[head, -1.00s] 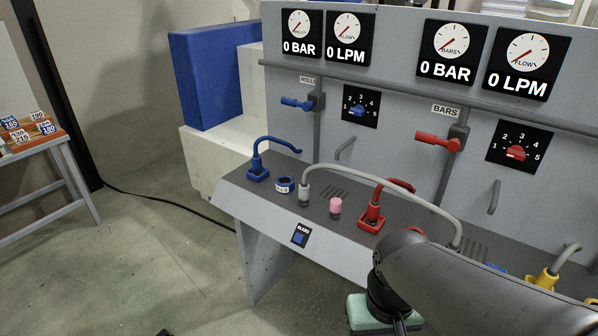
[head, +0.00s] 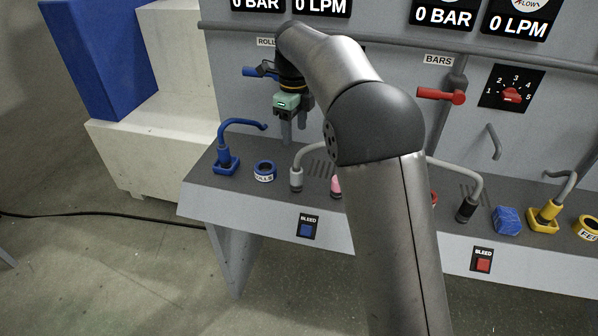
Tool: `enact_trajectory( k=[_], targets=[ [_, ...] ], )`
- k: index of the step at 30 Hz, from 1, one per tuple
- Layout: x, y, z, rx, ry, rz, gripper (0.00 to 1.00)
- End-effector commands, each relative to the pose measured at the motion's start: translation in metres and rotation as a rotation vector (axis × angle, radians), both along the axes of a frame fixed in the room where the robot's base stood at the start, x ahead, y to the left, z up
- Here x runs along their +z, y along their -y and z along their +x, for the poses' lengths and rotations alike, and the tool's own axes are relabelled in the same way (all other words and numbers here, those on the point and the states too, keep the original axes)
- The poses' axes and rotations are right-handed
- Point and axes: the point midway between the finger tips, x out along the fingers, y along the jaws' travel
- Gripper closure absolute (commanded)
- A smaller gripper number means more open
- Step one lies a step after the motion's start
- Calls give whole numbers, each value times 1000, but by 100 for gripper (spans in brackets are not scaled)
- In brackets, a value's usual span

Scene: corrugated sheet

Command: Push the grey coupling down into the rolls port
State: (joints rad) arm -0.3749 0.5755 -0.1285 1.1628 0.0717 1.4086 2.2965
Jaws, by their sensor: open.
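The grey coupling (head: 296,181) stands upright on the dark bench top, on the end of a grey hose that arches right behind my arm. The rolls port (head: 265,172) is a blue ring with a white label, just left of the coupling and apart from it. Its opening is uncovered. My gripper (head: 294,130) is open and empty, fingers pointing down, above the bench near the coupling and port in the picture. Its exact depth is hard to tell. My arm hides the middle of the hose.
A blue capped fitting with a bent handle (head: 226,163) stands left of the port. A pink piece (head: 336,186) is right of the coupling, partly hidden by my arm. A blue lever (head: 255,72) sticks out from the panel behind my gripper. The blue bleed button (head: 306,230) is on the front face.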

Motion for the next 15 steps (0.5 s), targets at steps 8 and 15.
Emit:
enact_trajectory(
  k=[8, 15],
  targets=[
    [-43, -1, 1, -23, -4, -3, 43],
    [-94, -1, 1, -22, -3, -2, 43]
  ],
)
